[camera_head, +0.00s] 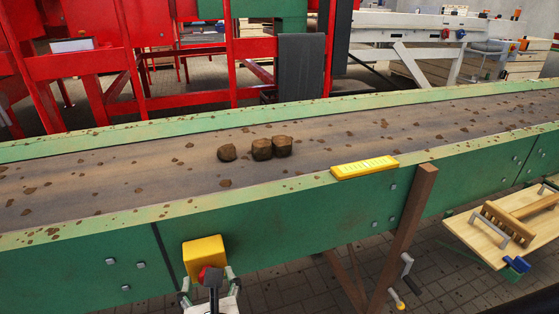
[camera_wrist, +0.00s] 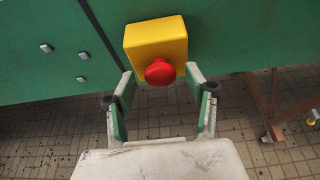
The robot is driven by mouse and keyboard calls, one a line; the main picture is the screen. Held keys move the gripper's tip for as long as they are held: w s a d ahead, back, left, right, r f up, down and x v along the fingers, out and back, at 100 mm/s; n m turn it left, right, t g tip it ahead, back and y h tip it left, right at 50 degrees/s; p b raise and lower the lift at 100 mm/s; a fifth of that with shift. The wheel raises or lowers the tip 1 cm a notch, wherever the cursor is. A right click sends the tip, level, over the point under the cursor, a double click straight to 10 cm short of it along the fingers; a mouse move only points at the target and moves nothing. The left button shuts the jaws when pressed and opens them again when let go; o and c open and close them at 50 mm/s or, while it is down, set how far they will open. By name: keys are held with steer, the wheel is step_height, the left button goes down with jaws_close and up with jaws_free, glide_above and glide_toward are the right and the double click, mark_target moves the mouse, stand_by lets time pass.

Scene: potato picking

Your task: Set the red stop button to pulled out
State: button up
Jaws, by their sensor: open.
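The red stop button (camera_wrist: 160,72) is a round mushroom head on the front of a yellow box (camera_wrist: 155,40), fixed to the green side wall of the conveyor. In the head view the yellow box (camera_head: 204,257) is at the bottom, and the red button (camera_head: 207,273) is partly hidden behind my gripper. My gripper (camera_wrist: 160,80) is open, with one finger on each side of the button and gaps between them. I cannot tell whether the button is pushed in or pulled out. My gripper also shows in the head view (camera_head: 208,286).
The green conveyor (camera_head: 90,262) runs across the view, with several brown lumps (camera_head: 262,149) and dirt on its belt. A yellow plate (camera_head: 365,167) lies on its near edge. A brown post (camera_head: 404,235) stands right of the box. A wooden board (camera_head: 480,236) is at far right.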

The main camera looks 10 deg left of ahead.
steer(key=shift+w+a+f, duration=0.2)
steer(key=shift+w+a, duration=0.1)
steer(key=shift+w, duration=0.3)
steer(key=shift+c, duration=0.5)
jaws_close()
